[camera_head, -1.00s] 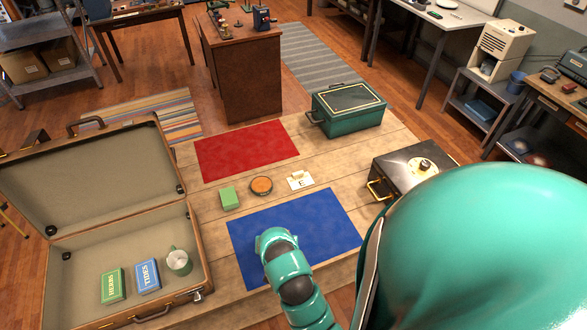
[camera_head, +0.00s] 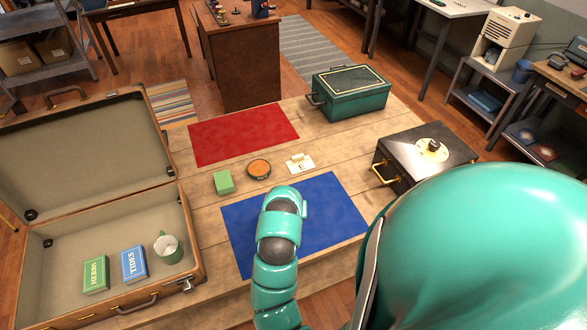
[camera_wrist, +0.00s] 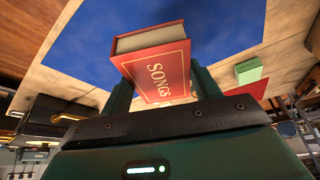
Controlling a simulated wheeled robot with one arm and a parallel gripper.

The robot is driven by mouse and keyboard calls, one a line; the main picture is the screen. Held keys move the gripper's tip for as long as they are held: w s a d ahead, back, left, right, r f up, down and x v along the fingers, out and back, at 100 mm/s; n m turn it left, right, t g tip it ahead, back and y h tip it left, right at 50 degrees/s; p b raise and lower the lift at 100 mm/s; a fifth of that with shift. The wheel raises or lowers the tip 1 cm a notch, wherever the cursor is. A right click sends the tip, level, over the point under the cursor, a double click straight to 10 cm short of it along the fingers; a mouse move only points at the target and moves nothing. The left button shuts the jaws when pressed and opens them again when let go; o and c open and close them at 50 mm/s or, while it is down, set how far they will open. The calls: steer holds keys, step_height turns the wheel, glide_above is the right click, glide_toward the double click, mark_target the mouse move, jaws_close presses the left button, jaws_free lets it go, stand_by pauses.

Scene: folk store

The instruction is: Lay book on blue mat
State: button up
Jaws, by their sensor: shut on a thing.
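In the wrist view my gripper (camera_wrist: 163,88) is shut on a red book (camera_wrist: 158,68) with "SONGS" on its cover, one finger at each side. The book is tilted, with its pale page edge showing, and is seen against the blue mat (camera_wrist: 85,50). Whether it touches the mat I cannot tell. In the head view the blue mat (camera_head: 330,205) lies flat on the wooden platform. My arm covers its left part and hides the gripper and the book.
An open suitcase (camera_head: 190,225) at left holds a green book (camera_head: 96,273), a blue book (camera_head: 134,264) and a mug (camera_head: 167,247). Behind the blue mat are a green block (camera_head: 223,181), an orange disc (camera_head: 259,168), a card (camera_head: 300,164) and a red mat (camera_head: 245,133). A black box (camera_head: 400,160) stands right.

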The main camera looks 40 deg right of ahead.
steer(key=w+d+f, duration=0.1)
steer(key=w+d+f+b, duration=0.1)
steer(key=d+f, duration=0.1)
steer(key=w+d+f+b, duration=0.1)
steer(key=f, duration=0.1)
steer(key=shift+d+f, duration=0.1)
steer(key=shift+d, duration=0.2)
steer(key=shift+w+d+f+p, duration=0.45)
steer(key=shift+d+f, duration=0.1)
steer(key=shift+f, duration=0.15)
step_height(320, 180, down, 2)
steer(key=shift+f+p, duration=0.25)
steer(key=shift+p, duration=0.65)
steer(key=shift+f, duration=0.3)
steer(key=shift+f, duration=0.1)
steer(key=shift+f+b, duration=0.15)
steer(key=shift+b, duration=0.15)
steer(key=o, duration=1.1)
steer(key=shift+c, duration=0.2)
